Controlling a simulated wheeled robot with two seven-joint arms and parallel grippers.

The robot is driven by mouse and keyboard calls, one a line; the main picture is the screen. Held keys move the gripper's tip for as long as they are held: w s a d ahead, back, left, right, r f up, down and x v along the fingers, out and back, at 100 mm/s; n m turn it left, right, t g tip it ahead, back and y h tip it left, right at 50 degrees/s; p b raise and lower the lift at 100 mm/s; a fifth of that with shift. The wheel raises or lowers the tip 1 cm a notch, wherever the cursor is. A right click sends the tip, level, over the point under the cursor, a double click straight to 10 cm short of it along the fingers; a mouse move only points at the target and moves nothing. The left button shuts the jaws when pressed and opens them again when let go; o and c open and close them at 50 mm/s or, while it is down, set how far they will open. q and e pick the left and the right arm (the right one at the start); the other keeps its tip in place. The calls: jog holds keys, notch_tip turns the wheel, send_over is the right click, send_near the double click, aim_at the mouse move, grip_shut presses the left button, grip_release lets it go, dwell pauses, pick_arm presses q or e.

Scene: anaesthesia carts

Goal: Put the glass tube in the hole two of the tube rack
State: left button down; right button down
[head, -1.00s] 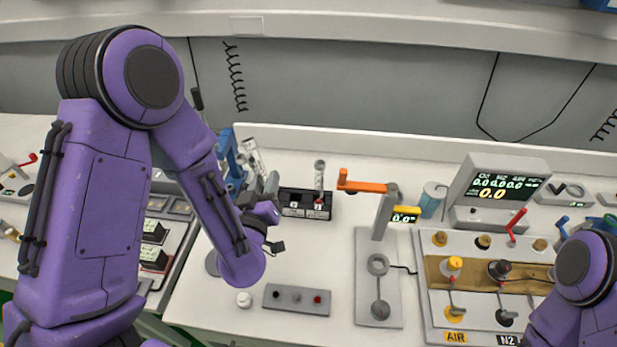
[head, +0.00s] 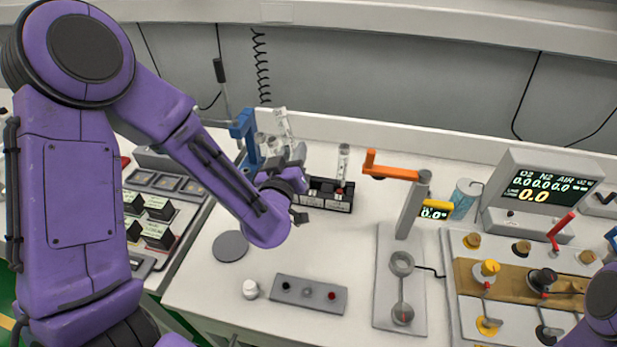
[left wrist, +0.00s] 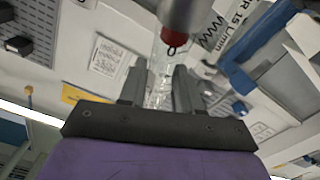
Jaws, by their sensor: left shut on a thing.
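My left gripper (head: 287,158) is above the back of the table, just left of and behind the black tube rack (head: 328,185). It is shut on a clear glass tube (head: 283,125), which sticks up from the fingers and leans slightly. In the left wrist view the glass tube (left wrist: 160,88) lies between the two fingers (left wrist: 158,92). The rack has white labels on its front, too small to read surely. Another clear tube (head: 343,163) stands upright at its right end. My gripper hides the rack's left end. My right gripper is out of view.
A blue clamp stand (head: 246,135) is close left of my left gripper. An orange-armed grey post (head: 414,200) stands right of the rack. A grey button strip (head: 308,294) and a white knob (head: 250,289) lie in front. The table between strip and rack is clear.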

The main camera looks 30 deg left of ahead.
pick_arm(q)
jog(key=w+f+b, duration=0.1)
jog(key=w+f, duration=0.1)
jog(key=w+f+b, duration=0.2)
jog(key=w, duration=0.1)
jog(key=w+f+b, duration=0.2)
jog(key=w+f, duration=0.1)
jog(key=shift+w+a, duration=0.2)
jog(key=shift+a, duration=0.2)
notch_tip(320, 180, down, 4)
jog(key=b, duration=0.3)
jog(key=shift+w+r+b, duration=0.15)
jog(key=shift+r+b, duration=0.1)
jog(key=shift+b, duration=0.15)
jog(key=shift+w+r, duration=0.1)
jog(key=shift+r, duration=0.05)
jog(key=c, duration=0.8)
grip_release()
